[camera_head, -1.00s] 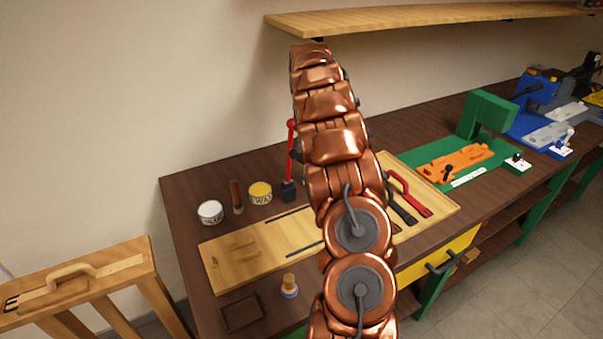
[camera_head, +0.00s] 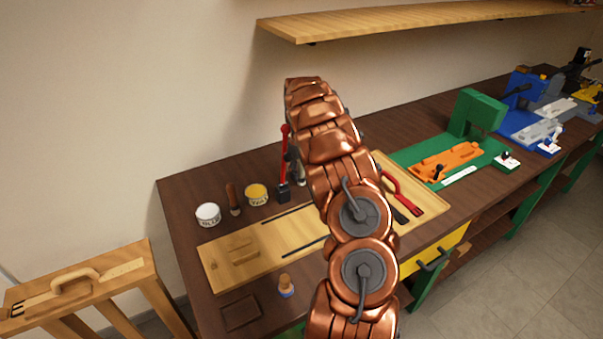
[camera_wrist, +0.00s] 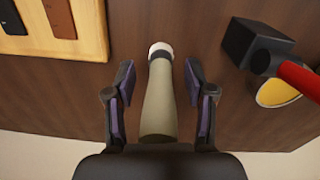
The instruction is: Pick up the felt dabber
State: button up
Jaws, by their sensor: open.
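In the wrist view a tapered grey-olive handle with a dark band and a white tip, which looks like the felt dabber (camera_wrist: 159,105), lies between the two fingers of my gripper (camera_wrist: 158,84). My gripper is open, with a visible gap on each side of the handle. The handle's wide end is close to the palm and its white tip points away, toward the dark bench top. In the head view my arm hides my gripper and most of this spot.
The red-handled tool with a black block head (camera_wrist: 255,45) stands close by, beside the yellow tin (camera_head: 256,194). A white tin (camera_head: 208,214) is further left. The wooden tray (camera_head: 440,208) holds red and black tools. A shelf (camera_head: 420,22) hangs above the bench.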

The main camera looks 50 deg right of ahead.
grip_shut()
dwell(0.4)
notch_tip(320, 180, up, 10)
jog(key=b, duration=0.3)
jog(key=shift+b, duration=0.35)
